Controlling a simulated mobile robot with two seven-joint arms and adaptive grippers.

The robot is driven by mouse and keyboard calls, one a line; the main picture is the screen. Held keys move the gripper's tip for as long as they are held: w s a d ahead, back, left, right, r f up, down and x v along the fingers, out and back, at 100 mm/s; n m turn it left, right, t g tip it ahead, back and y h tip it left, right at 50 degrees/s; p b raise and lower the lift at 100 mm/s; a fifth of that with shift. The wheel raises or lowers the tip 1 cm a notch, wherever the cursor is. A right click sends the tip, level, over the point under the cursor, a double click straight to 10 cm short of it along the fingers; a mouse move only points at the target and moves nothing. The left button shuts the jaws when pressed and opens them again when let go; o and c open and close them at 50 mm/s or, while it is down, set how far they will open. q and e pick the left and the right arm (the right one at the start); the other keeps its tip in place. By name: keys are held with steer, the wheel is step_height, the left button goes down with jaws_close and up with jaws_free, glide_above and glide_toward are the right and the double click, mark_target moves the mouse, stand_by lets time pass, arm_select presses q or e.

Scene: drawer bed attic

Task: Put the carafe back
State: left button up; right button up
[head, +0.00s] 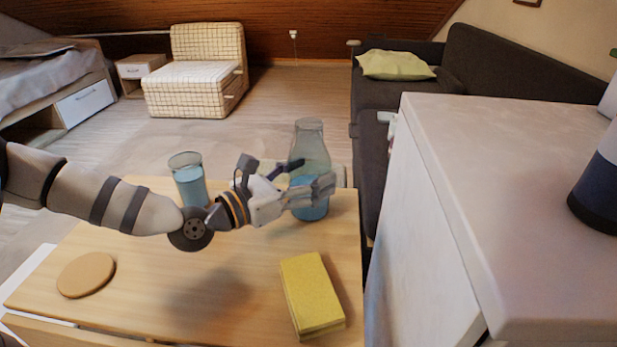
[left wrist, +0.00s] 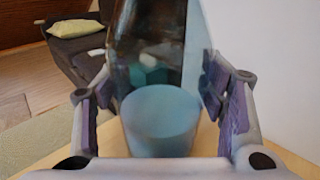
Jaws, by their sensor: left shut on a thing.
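The carafe (head: 309,146) is clear glass with blue liquid in its lower part, and it stands upright at the far right of the wooden table (head: 220,270). My left gripper (head: 310,187) reaches in from the left and is shut on the carafe at about its middle. In the left wrist view the carafe (left wrist: 160,115) stands between the two fingers of my left gripper (left wrist: 163,110). Part of the carafe is hidden behind the fingers in the head view. My right gripper is in neither view.
A glass of blue liquid (head: 187,178) stands behind my left forearm. A round wooden coaster (head: 86,274) lies at the left and a yellow block (head: 312,294) at the front right. A tall white cabinet (head: 490,190) rises right of the table. The table's middle is clear.

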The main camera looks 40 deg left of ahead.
arm_select(q)
steer(key=shift+f, duration=0.1)
steer(key=o, duration=1.4)
steer(key=shift+r, duration=0.3)
steer(key=p+v, duration=0.1)
steer(key=v, duration=1.1)
steer(key=shift+f, duration=0.15)
